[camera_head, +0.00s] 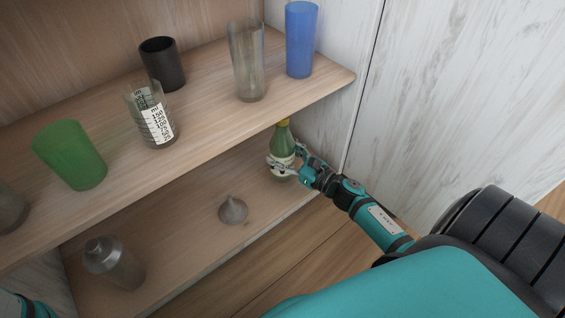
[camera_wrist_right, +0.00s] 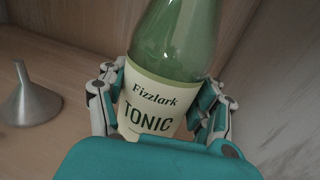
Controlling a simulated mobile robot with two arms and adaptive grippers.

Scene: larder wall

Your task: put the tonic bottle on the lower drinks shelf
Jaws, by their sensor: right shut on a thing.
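The tonic bottle (camera_head: 283,142) is green glass with a cream label and a yellow cap. It is upright at the right end of the lower drinks shelf (camera_head: 190,215). I cannot tell whether its base touches the board. My right gripper (camera_head: 283,163) is shut on the bottle around its label. In the right wrist view the label of the bottle (camera_wrist_right: 152,105) reads "Fizzlark TONIC", with fingers on both sides. The bottle's base is hidden there. A bit of my left arm shows at the bottom left corner of the head view, but its gripper does not.
The upper shelf holds a blue cup (camera_head: 301,40), a clear glass (camera_head: 247,62), a measuring glass (camera_head: 152,116), a black cup (camera_head: 161,64) and a green cup (camera_head: 70,155).

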